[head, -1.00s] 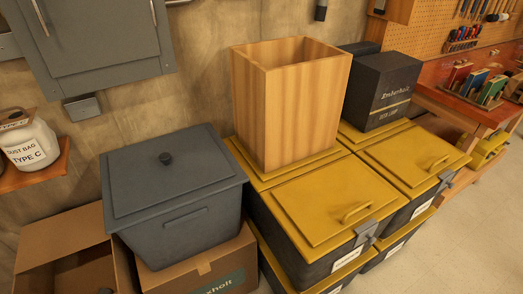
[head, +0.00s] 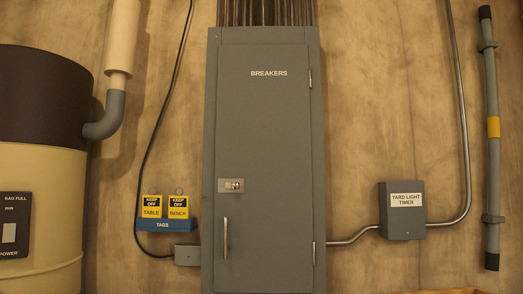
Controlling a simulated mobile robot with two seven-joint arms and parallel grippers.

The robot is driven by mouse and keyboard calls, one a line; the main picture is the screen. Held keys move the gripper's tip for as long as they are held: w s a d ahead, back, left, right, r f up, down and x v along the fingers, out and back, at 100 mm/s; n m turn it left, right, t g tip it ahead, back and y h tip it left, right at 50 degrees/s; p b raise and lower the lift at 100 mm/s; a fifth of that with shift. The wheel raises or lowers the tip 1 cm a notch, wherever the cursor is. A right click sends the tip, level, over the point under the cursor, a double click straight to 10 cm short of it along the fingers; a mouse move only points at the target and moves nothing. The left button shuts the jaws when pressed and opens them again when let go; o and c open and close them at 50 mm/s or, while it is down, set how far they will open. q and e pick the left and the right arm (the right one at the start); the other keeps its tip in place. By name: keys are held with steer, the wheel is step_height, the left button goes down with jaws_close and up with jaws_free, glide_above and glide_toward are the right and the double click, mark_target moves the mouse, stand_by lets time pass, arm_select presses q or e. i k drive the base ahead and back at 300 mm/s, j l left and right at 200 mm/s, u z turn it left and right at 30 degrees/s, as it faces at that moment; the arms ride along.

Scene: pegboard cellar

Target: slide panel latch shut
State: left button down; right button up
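A tall grey panel (head: 262,130) marked BREAKERS is on the wall in the middle of the head view. Its door looks closed, with hinges on the right edge. A small metal slide latch (head: 231,185) sits at the door's left edge, about mid-height. The latch is too small to tell whether it is slid across. A vertical handle (head: 225,238) is below the latch. Neither of my grippers is in view.
Left of the panel is a blue TAGS holder (head: 165,226) with two yellow and black tags. A cream and dark brown tank (head: 40,200) stands at far left. A grey timer box (head: 402,222) and conduit are on the right wall.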

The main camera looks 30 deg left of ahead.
mark_target(234, 185)
steer(key=u, duration=1.25)
